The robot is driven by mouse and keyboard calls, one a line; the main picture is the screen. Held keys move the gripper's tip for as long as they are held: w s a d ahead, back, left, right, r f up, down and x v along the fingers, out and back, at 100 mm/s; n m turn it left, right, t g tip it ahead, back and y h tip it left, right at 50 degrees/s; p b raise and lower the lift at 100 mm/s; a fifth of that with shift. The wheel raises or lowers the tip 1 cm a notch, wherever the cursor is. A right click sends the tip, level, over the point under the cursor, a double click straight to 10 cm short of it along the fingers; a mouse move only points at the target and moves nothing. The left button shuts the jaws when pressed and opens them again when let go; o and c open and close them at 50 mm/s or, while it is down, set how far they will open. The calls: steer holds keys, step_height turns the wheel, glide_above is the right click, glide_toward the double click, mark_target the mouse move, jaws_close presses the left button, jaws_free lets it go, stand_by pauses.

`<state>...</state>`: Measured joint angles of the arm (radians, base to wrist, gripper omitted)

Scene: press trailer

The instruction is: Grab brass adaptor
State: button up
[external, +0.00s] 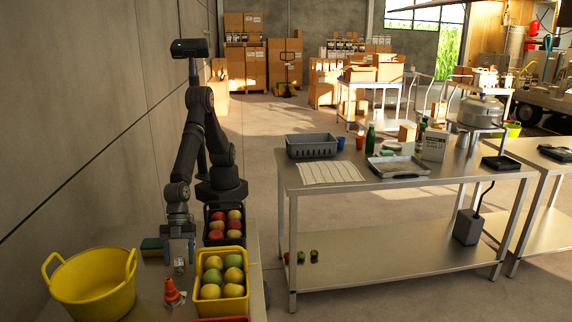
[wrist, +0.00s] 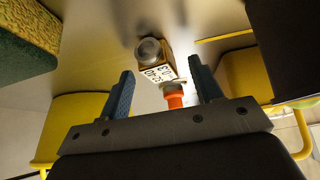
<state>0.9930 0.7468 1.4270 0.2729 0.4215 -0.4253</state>
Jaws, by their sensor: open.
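The brass adaptor (wrist: 150,52) appears in the wrist view as a small piece with a round greyish end and a white printed label. It sits ahead of and between the two blue fingers. My gripper (wrist: 160,70) is open, with a gap on both sides of the piece and no visible contact. In the external view my gripper (external: 179,256) points down over the work surface, and a small piece that looks like the adaptor (external: 179,266) shows at its fingertips. Its lower part is hard to make out there.
A green and yellow sponge (external: 152,247) lies left of my gripper.

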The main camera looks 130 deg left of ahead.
steer(key=shift+w+d+f, duration=0.1)
steer(key=shift+f, duration=0.1)
steer(key=shift+c, duration=0.5)
steer(key=c, duration=1.1)
